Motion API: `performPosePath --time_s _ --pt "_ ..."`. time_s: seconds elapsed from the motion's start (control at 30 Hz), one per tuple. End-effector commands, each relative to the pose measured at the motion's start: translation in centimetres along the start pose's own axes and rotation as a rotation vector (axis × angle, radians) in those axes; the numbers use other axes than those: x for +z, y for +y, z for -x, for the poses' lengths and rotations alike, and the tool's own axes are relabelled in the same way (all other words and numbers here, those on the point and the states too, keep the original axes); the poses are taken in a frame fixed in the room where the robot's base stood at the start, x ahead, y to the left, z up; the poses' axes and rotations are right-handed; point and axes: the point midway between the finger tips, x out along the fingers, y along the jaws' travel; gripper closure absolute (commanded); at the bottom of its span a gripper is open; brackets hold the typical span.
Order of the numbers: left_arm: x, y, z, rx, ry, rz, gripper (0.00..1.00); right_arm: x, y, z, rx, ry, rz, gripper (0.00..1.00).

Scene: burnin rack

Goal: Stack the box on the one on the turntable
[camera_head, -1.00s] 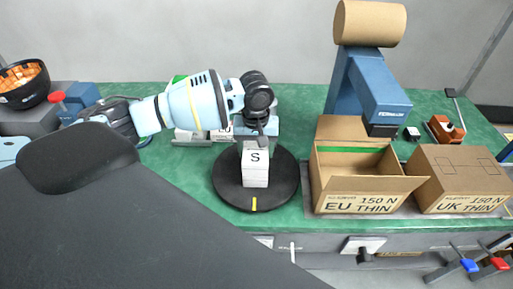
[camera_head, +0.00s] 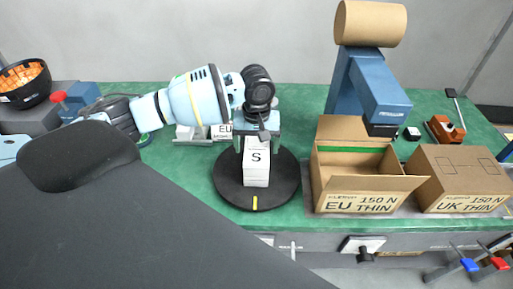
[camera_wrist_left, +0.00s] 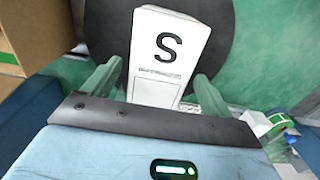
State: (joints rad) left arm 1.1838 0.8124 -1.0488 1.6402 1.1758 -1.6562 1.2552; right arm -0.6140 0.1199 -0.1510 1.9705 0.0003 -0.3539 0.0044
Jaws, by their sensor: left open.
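The white box marked S (camera_head: 256,156) stands upright on the round black turntable (camera_head: 228,180). The white column there looks like two boxes, one above the other, but I cannot clearly make out the seam. My left gripper (camera_head: 257,142) points down over the column's top, with a finger on each side. In the left wrist view the S box (camera_wrist_left: 165,55) lies between the open green fingers (camera_wrist_left: 152,85), with gaps visible beside them. My right gripper is not in view.
An open EU carton (camera_head: 360,203) and a closed UK carton (camera_head: 462,204) stand right of the turntable. A blue stand with a brown roll (camera_head: 370,23) rises behind. Another white box (camera_head: 221,131) sits behind the gripper. Green bench (camera_head: 190,185) is bare left of the turntable.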

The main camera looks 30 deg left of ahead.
Motion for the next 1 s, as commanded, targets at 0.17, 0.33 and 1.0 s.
performPosePath --time_s 0.17,0.33,1.0 --pt "-0.1 0.1 4.2 0.008 0.009 -0.001 0.15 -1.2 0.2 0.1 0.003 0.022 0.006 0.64" --pt "-0.1 0.1 7.5 0.007 0.007 -0.001 0.15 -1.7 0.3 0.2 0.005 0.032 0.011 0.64" --pt "0.0 0.0 10.6 0.002 0.001 -0.001 0.15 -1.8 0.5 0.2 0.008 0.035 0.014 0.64"
